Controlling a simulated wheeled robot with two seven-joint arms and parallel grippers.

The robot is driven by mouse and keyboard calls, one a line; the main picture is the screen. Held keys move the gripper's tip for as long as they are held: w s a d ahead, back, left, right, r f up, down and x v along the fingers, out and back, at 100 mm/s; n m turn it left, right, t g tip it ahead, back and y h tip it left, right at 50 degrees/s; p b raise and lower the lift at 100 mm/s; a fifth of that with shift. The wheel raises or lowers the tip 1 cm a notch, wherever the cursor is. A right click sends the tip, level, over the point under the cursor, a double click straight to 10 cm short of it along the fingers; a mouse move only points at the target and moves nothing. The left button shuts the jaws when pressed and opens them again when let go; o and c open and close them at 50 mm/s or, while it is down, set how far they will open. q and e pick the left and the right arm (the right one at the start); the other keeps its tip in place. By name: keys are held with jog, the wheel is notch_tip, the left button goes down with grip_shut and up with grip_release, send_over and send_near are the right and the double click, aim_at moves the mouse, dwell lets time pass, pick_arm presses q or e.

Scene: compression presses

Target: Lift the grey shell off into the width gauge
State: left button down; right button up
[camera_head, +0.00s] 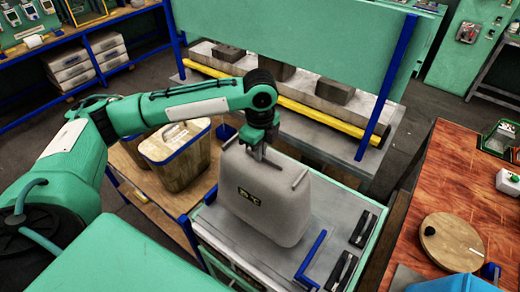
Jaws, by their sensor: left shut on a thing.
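The grey shell (262,198) is a large rounded, box-like body with a small dark label on its front. It appears upright over a grey plate-topped stand (320,222); I cannot tell whether it touches the plate. My left gripper (258,155) points down at the shell's top and is shut on it, at its upper edge. The fingertips are partly hidden by the shell. I cannot tell for sure which thing is the width gauge. My right gripper is not in view.
On the stand are a blue angled bar (311,262) and black blocks (363,229). Wooden bins with blue rims (178,160) stand left of the shell. Behind is a green press frame (300,45) with a yellow bar (290,105). A reddish wooden table (455,185) holds a round disc (450,242).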

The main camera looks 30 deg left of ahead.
pick_arm(q)
jog(key=p, duration=0.5)
jog(key=shift+f, duration=0.15)
jog(key=shift+f+p, duration=0.4)
notch_tip(320, 180, down, 6)
jog(key=b, duration=0.6)
jog(key=shift+f, duration=0.15)
jog(key=shift+r+p, duration=0.3)
jog(key=shift+p, duration=0.15)
jog(key=shift+f, duration=0.15)
jog(key=shift+f, duration=0.65)
jog(key=c, duration=1.5)
grip_release()
jog(key=shift+r, duration=0.1)
